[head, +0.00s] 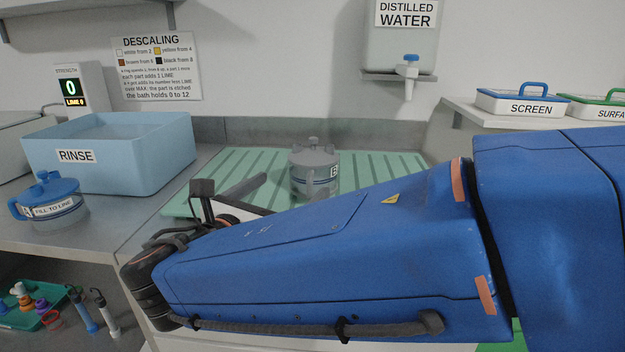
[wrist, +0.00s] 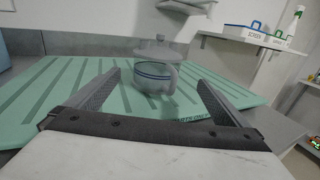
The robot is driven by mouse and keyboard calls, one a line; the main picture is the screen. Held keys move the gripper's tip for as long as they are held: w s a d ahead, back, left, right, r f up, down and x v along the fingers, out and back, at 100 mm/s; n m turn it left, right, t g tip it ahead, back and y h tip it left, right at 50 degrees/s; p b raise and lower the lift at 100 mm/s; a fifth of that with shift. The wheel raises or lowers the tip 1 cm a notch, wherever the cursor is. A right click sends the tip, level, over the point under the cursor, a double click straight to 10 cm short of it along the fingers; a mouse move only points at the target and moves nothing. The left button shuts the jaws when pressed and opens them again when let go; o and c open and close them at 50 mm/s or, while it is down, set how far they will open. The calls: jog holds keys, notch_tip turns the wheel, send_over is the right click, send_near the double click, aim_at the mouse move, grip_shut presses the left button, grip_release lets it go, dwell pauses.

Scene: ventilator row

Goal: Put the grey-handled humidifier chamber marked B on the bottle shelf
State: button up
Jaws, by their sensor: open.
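The grey humidifier chamber marked B (head: 312,178) stands upright on the green ribbed drain mat (head: 385,165), its B label on the right side. It also shows in the wrist view (wrist: 150,72), with a blue line around it and a grey handle towards me. My gripper (wrist: 158,82) is open, its two fingers pointing at the chamber, one to each side in that view. The chamber looks beyond the fingertips, with no contact visible. In the head view my blue arm hides much of the gripper and the near part of the mat. I cannot tell which shelf is the bottle shelf.
A blue-handled chamber marked A (head: 62,205) stands at left by the blue RINSE basin (head: 120,165). The DISTILLED WATER tank (head: 400,45) hangs behind the mat. A right-hand shelf (head: 462,108) holds the SCREEN box (head: 520,104) and a green-handled box (head: 598,106).

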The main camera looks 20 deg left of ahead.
aim_at(305, 175)
jog(key=w, duration=0.4)
jog(key=w+d, duration=0.1)
jog(key=w, duration=0.2)
jog(key=shift+w+d, duration=0.1)
jog(key=shift+w, duration=2.45)
jog(key=c, duration=1.7)
